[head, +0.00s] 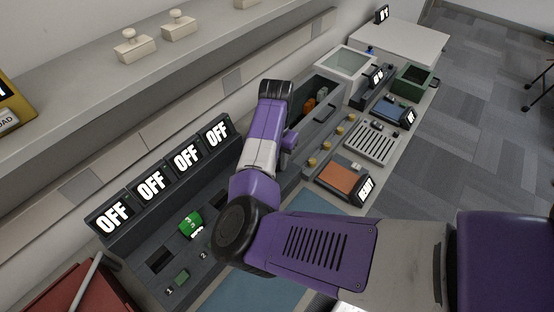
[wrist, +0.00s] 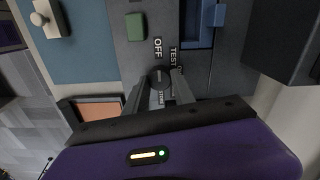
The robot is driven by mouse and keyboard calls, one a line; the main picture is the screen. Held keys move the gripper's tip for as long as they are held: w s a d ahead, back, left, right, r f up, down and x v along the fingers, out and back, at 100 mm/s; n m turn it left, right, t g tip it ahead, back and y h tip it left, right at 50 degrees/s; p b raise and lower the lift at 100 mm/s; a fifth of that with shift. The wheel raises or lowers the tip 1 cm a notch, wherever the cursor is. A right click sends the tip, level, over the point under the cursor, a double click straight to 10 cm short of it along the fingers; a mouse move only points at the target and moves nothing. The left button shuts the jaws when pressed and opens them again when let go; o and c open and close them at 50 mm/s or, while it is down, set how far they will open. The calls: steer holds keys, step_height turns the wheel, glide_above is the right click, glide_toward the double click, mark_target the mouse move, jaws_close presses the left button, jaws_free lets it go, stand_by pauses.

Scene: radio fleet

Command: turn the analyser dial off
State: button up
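The analyser dial (wrist: 160,78) is a dark round knob in the wrist view, on a dark grey panel with white OFF and TEST labels just above it. My gripper (wrist: 160,86) is at the dial, with one grey finger on each side of it. I cannot tell whether the fingers touch or squeeze the dial. The dial's pointer is too small and dark to read. In the head view, my purple arm covers the dial and my gripper's fingers.
In the wrist view, a green button (wrist: 135,26) and a blue slider (wrist: 213,15) lie close above the dial.

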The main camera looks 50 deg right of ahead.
steer(key=o, duration=0.4)
steer(key=shift+o, duration=0.2)
steer(key=shift+r+b, duration=0.75)
steer(key=shift+r, duration=3.15)
